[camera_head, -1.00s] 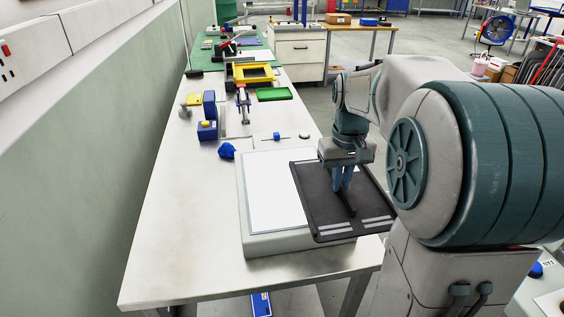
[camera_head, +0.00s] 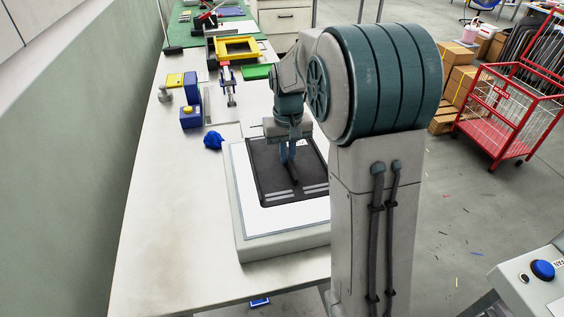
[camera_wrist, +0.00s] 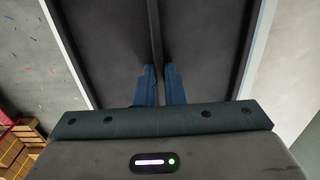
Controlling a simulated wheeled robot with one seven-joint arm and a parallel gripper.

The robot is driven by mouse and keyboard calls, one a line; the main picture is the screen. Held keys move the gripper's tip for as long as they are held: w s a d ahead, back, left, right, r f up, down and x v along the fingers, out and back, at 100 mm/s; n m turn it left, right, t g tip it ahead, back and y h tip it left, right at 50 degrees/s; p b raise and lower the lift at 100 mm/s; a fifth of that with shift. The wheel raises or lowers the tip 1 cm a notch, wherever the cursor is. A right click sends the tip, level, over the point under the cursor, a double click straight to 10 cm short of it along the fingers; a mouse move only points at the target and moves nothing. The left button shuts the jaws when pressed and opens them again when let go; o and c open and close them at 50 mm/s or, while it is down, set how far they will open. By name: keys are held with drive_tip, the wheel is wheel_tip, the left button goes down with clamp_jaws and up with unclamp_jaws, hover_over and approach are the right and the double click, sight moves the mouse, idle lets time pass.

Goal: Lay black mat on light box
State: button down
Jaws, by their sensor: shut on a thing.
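The black mat (camera_head: 268,184) is a dark rectangle with grey strips along its near edge and a raised rib along its middle. My gripper (camera_head: 290,160) is shut on this rib, with its fingers pointing down. The mat is over the white top of the light box (camera_head: 238,209); white shows to its left and in front. I cannot tell whether it touches the surface. In the wrist view the blue fingertips (camera_wrist: 160,72) close on the rib, and the mat (camera_wrist: 205,40) fills the middle, with pale strips outside both edges.
The light box stands on a long white table (camera_head: 165,235). A blue lump (camera_head: 213,140) lies just beyond its left corner. Blue blocks (camera_head: 191,117), a yellow frame (camera_head: 237,47) and a green tray (camera_head: 256,72) are farther back. The table's front left is clear.

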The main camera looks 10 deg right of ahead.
sight(282, 166)
drive_tip(key=shift+w+a+f, duration=0.4)
drive_tip(key=shift+w+a, duration=0.15)
drive_tip(key=shift+w, duration=0.05)
drive_tip(key=shift+f+p, duration=0.3)
drive_tip(key=shift+f, duration=1.7)
drive_tip(key=shift+f, duration=0.1)
drive_tip(key=shift+f, duration=0.15)
drive_tip(key=c, duration=1.5)
unclamp_jaws()
